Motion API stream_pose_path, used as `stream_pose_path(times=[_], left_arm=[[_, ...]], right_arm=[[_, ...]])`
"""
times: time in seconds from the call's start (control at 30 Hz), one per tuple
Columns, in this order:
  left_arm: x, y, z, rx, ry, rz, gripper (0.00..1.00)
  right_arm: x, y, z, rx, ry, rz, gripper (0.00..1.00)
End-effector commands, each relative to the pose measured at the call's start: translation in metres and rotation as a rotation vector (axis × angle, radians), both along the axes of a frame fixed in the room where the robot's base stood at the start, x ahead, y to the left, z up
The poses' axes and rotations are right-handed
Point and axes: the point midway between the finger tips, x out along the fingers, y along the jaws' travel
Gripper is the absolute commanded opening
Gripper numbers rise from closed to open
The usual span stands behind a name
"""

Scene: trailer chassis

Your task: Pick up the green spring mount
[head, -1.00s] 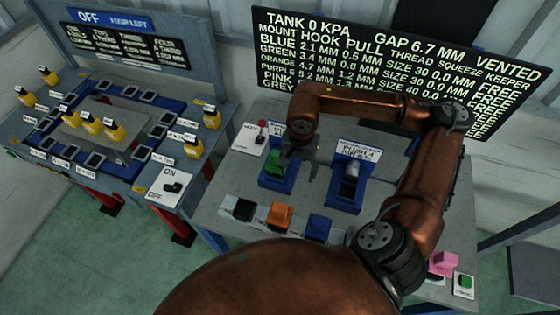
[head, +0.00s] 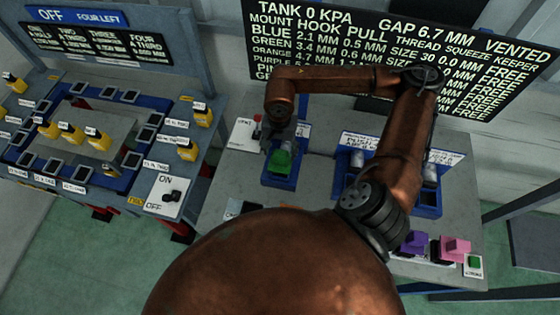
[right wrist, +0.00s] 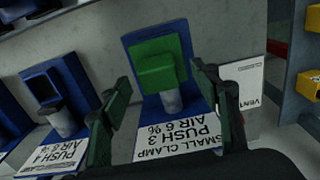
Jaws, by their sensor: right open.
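The green spring mount (head: 281,161) sits in a blue clamp fixture (head: 277,181) at the left of the grey bench. In the right wrist view the green mount (right wrist: 161,66) stands against the blue back plate, above a grey cylinder and a label reading small clamp. My right gripper (head: 285,133) is just behind and above the mount in the head view. In the right wrist view its two fingers (right wrist: 160,88) are apart, one on each side of the mount's line, with nothing held. My left gripper is not in view.
Other blue fixtures (head: 428,205) stand to the right, partly behind my arm. Purple (head: 414,242) and pink (head: 455,247) blocks are at the bench's front right. A vent panel (head: 243,133) with a red-topped lever is left of the clamp. A second table with yellow pieces (head: 187,150) is at left.

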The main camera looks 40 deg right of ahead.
Motion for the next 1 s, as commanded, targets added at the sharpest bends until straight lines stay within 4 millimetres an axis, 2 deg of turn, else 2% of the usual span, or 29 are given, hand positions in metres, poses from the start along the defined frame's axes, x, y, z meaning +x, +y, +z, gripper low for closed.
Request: stream_pose_path(times=[0.1,0.23,0.4,0.53,1.0], left_arm=[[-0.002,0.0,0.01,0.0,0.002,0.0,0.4],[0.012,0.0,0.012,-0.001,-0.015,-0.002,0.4],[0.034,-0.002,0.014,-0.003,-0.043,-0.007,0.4],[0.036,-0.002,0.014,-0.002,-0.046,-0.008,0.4],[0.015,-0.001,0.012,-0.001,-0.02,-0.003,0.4]], right_arm=[[-0.002,-0.006,-0.016,0.0,0.005,-0.001,0.56],[-0.001,-0.005,-0.032,0.001,0.002,0.001,0.56],[0.0,-0.004,-0.038,0.001,0.001,0.003,0.56],[0.0,-0.003,-0.038,0.001,0.001,0.004,0.56],[0.001,-0.003,-0.038,0.001,0.001,0.005,0.24]])
